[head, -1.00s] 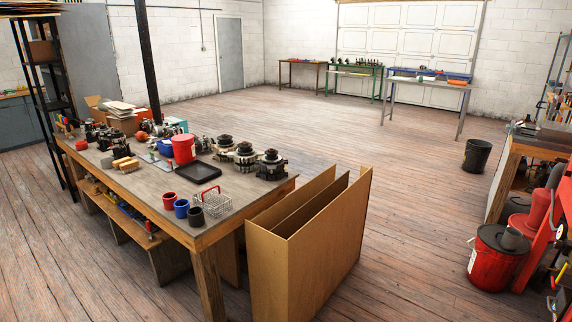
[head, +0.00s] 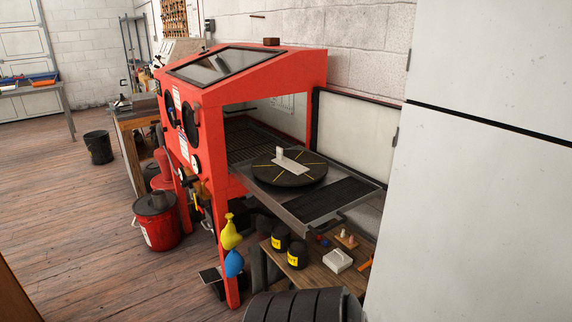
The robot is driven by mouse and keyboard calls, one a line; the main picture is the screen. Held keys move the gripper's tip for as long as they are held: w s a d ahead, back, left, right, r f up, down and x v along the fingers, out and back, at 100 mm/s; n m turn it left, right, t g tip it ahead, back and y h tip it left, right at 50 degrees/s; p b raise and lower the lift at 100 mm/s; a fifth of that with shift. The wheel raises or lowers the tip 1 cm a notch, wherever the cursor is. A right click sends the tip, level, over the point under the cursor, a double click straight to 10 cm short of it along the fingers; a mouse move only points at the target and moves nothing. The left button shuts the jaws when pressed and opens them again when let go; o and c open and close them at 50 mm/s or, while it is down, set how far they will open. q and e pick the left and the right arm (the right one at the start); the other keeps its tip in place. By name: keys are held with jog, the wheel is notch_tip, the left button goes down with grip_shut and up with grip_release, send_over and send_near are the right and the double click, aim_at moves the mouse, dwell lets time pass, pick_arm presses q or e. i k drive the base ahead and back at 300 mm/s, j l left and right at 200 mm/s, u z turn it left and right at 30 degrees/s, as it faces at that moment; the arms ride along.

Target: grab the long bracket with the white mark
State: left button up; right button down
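I cannot make out a long bracket with a white mark for certain in the head view. A small pale piece (head: 293,162) with a flat part and a short upright part rests on a round black turntable (head: 270,176) with yellow lines. The turntable sits on a tray pulled out of the open side of a red blasting cabinet (head: 222,98). Whether the pale piece is a bracket, I cannot tell. Neither of my grippers is in view.
The cabinet's side door (head: 350,135) stands open. Below the tray, a wooden shelf (head: 322,278) holds black jars (head: 297,254) and a white block (head: 337,260). A red bucket (head: 158,222) stands left of the cabinet. A tall pale cabinet (head: 480,200) fills the right.

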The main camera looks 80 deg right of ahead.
aim_at(286, 163)
jog(key=z, duration=2.6)
jog(key=i+j, duration=0.1)
jog(key=j+z, duration=0.05)
jog(key=j, duration=0.05)
